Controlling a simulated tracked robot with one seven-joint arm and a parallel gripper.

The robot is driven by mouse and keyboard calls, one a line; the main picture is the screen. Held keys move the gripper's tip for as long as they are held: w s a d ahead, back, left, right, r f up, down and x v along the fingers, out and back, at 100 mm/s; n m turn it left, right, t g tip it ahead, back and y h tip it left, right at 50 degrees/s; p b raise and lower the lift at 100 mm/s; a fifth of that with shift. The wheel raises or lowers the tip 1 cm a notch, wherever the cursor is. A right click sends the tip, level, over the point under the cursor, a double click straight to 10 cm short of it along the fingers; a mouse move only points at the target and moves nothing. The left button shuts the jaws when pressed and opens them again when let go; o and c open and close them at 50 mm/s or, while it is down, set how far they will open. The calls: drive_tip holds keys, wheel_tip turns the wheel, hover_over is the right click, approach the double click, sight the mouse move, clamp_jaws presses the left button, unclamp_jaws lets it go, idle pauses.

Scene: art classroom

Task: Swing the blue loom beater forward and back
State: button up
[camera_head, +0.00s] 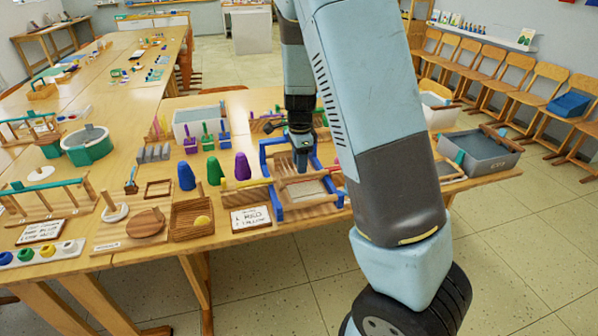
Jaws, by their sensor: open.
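The small loom (283,213) stands near the front edge of the long wooden table, with a blue frame and wooden bars. Its blue beater (264,158) appears to be the upright frame at the loom's back, partly covered by my gripper. My gripper (302,168) points down at the beater's top, between its blue sides, and is open. The fingers are small in the picture, and I cannot tell whether they touch the beater.
Purple, green and blue cones (214,171) stand left of the loom, with a wooden tray (192,233) and a lettered card (250,218) nearby. A grey bin (478,152) sits on the right. Chairs line the right wall. The floor at right is clear.

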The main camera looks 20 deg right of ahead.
drive_tip(key=shift+f, duration=2)
clamp_jaws()
drive_tip(key=shift+w+a, duration=0.15)
drive_tip(key=shift+a, duration=0.05)
